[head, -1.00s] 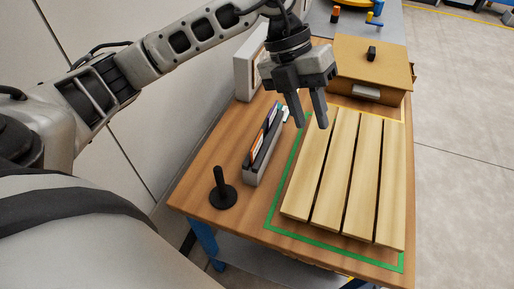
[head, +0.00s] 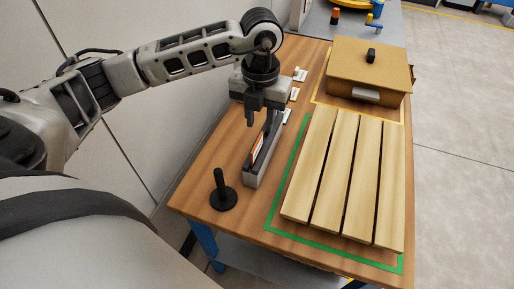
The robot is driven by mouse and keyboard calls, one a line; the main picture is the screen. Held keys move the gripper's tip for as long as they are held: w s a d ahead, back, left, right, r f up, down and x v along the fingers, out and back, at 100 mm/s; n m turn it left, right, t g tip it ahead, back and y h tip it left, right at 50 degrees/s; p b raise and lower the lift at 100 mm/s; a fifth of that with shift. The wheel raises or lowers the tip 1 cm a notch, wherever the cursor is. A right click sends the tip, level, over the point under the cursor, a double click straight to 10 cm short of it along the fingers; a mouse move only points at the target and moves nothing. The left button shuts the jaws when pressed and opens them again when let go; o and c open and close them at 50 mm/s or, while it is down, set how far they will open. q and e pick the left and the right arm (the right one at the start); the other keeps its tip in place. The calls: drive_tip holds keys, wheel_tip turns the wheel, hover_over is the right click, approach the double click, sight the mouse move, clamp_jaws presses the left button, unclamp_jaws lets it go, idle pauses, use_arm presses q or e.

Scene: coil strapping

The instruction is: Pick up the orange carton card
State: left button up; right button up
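The orange carton card (head: 257,144) stands in a narrow grey holder (head: 250,181) on the left part of the wooden table. Only part of its orange and white face shows. My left gripper (head: 262,119) points down just above and behind the visible part of the card, over the far part of the holder. Its fingers look apart, with nothing seen between them. It hides the far end of the holder and the purple card there. My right gripper is not in view.
A black post on a round base (head: 223,197) stands near the holder. A slatted wooden pallet (head: 330,175) lies inside green tape to the right. A brown carton (head: 370,65) stands behind it. Small white pieces (head: 299,75) lie behind the gripper.

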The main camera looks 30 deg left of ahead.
sight(257, 142)
use_arm(q)
drive_tip(key=f, duration=0.3)
drive_tip(key=f+p, duration=0.1)
drive_tip(key=shift+s+a+f, duration=0.15)
drive_tip(key=shift+s, duration=0.25)
drive_tip(key=shift+f, duration=0.5)
clamp_jaws()
